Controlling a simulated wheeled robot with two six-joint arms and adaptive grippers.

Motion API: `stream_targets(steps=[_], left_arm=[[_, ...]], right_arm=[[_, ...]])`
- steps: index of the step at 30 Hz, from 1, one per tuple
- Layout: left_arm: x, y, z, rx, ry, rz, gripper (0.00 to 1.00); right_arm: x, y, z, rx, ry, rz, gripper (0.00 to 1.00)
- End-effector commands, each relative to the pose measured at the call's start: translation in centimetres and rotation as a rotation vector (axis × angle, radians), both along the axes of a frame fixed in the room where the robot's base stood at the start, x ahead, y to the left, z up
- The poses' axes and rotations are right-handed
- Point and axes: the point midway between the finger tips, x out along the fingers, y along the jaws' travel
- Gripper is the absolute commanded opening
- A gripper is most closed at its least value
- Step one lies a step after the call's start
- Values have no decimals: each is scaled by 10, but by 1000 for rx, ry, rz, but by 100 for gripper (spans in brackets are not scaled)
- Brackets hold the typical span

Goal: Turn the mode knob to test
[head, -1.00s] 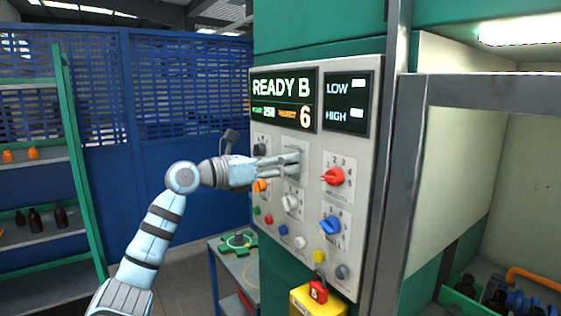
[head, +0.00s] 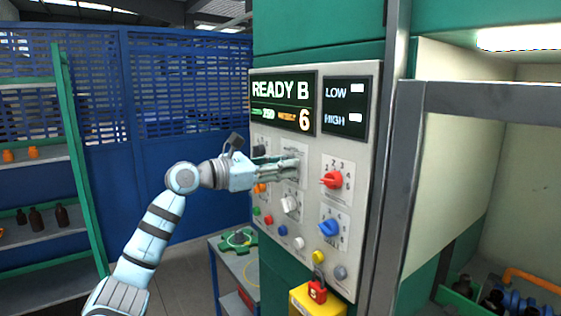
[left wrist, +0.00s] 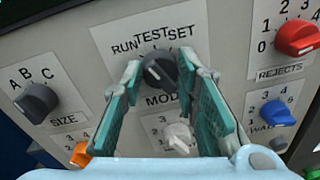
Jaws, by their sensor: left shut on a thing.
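The mode knob (left wrist: 158,70) is dark grey and sits on the panel under the printed words RUN, TEST and SET in the left wrist view. My left gripper (left wrist: 167,75) has its two teal-padded fingers on either side of this knob and is shut on it. The direction of the knob's pointer is hard to tell between the fingers. In the head view my left gripper (head: 297,166) reaches the panel from the left, and its fingers hide the knob. My right gripper is not in view.
The grey panel (head: 362,100) has a display (head: 283,101) reading READY B. Near the gripper are the dark size knob (left wrist: 36,102), red rejects knob (left wrist: 297,38), blue knob (left wrist: 277,113), white knob (left wrist: 178,138) and orange knob (left wrist: 80,154). A metal post (head: 398,170) stands right of the panel.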

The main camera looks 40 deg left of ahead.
Motion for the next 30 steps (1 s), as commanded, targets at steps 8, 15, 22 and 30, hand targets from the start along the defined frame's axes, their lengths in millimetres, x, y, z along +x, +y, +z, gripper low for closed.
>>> stream_targets(steps=[8,15,22,30], left_arm=[[0,0,2,214,-66,1,1],[0,0,3,350,-109,1,1],[0,0,3,414,-129,1,1],[0,0,2,428,-134,2,1]], right_arm=[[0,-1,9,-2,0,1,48],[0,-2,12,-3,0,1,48],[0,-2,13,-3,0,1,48],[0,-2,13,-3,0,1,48]])
